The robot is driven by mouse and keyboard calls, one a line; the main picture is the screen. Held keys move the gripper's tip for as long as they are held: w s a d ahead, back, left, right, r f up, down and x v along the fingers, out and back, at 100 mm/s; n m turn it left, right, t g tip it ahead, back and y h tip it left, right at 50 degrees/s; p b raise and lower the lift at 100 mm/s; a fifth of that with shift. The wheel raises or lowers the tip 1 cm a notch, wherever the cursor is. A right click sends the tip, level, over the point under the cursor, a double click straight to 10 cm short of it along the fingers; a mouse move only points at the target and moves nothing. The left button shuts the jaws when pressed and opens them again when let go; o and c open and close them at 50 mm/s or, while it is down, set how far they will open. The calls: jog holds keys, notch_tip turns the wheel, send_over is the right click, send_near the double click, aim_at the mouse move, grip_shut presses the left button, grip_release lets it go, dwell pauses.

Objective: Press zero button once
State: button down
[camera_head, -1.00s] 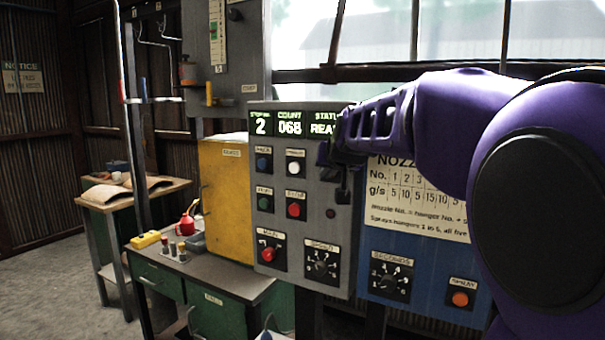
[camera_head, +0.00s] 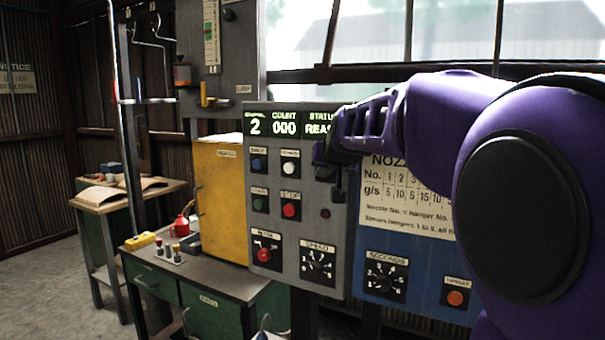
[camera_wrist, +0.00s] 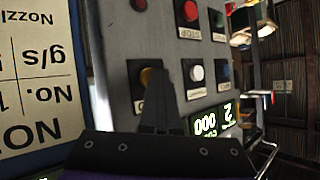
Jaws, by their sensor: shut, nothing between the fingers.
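The grey control panel (camera_head: 318,275) has a lit display (camera_head: 290,122) reading 2, COUNT 000 and a partly covered status. It also shows, upside down, in the wrist view (camera_wrist: 205,124). My gripper (camera_head: 322,155) is at the panel's upper right, its fingers shut and empty. In the wrist view its fingertips (camera_wrist: 157,72) overlap a yellow-orange button (camera_wrist: 147,76) beside the white button (camera_wrist: 195,73). I cannot tell whether they touch it. My gripper hides this button in the head view. Its label is not readable, so I cannot confirm it is the zero button.
Blue (camera_head: 258,163), green (camera_head: 260,203) and red STOP (camera_head: 289,210) buttons sit nearby. A red selector (camera_head: 264,254) and speed dial (camera_head: 317,264) are below. The blue spray panel (camera_head: 420,262) adjoins at right; a yellow cabinet (camera_head: 220,200) stands left.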

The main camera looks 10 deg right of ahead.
jog(key=shift+s+a, duration=0.45)
jog(key=shift+s, duration=0.25)
jog(key=shift+s+a+r, duration=0.1)
jog(key=shift+s+a, duration=0.7)
jog(key=shift+s, duration=0.25)
jog(key=shift+s+a+r, duration=0.1)
jog(key=shift+s+a, duration=0.65)
jog(key=shift+s, duration=0.3)
jog(key=shift+w, duration=0.1)
